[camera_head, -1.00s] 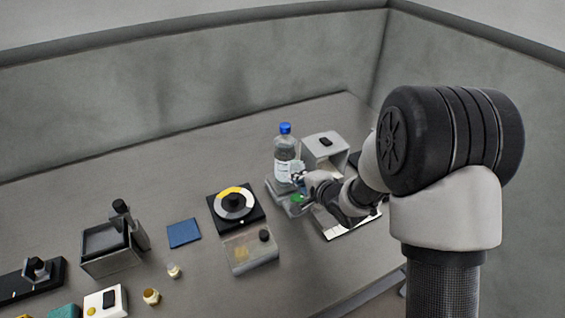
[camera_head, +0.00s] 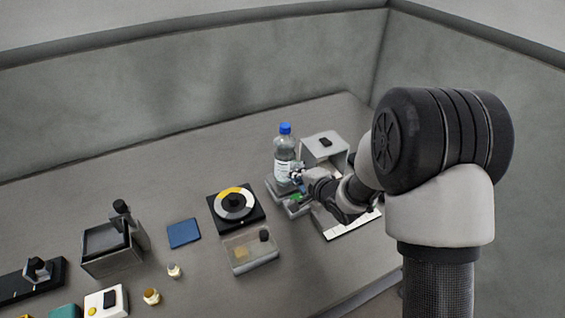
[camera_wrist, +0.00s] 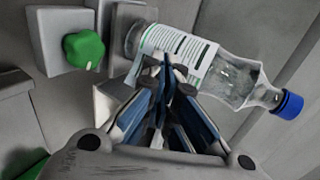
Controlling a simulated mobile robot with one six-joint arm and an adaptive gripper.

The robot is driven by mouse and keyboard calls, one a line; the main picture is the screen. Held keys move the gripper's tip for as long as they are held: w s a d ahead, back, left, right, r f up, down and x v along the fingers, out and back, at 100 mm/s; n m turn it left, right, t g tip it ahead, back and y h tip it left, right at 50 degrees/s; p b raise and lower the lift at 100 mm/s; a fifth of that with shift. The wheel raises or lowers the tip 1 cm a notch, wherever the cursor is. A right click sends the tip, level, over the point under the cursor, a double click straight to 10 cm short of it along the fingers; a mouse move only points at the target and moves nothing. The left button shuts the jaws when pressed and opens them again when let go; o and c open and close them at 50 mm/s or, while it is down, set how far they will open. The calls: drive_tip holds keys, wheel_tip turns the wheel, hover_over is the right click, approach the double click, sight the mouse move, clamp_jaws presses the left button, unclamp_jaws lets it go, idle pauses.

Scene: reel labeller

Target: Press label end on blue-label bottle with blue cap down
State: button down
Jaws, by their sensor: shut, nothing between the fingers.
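A clear bottle (camera_head: 284,147) with a blue cap (camera_head: 285,128) stands upright on a grey holder (camera_head: 274,187) in the head view. Its white printed label (camera_head: 281,170) wraps the lower body. In the wrist view the bottle (camera_wrist: 238,78) appears slanted, with its cap (camera_wrist: 288,104) at right and the label (camera_wrist: 185,50) facing me. My gripper (camera_wrist: 172,68) is shut and empty, its tips over the label's near edge; whether they touch it I cannot tell. It also shows beside the bottle in the head view (camera_head: 298,177). The fingers hide part of the label.
A green knob (camera_wrist: 83,48) sits beside the bottle's base. A grey arched housing (camera_head: 325,147) stands right of the bottle. A black square unit with a yellow-and-white disc (camera_head: 236,204) and a clear lidded box (camera_head: 252,250) lie left. A blue pad (camera_head: 184,233) is farther left.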

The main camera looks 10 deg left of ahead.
drive_tip(key=shift+w+a, duration=0.2)
drive_tip(key=shift+w, duration=0.1)
idle(0.5)
drive_tip(key=shift+w+a+p, duration=0.2)
drive_tip(key=shift+w+p, duration=0.1)
drive_tip(key=shift+p, duration=1)
idle(4.6)
drive_tip(key=shift+w+d+p, duration=0.35)
drive_tip(key=shift+w+d, duration=0.05)
drive_tip(key=shift+d, duration=0.1)
idle(0.8)
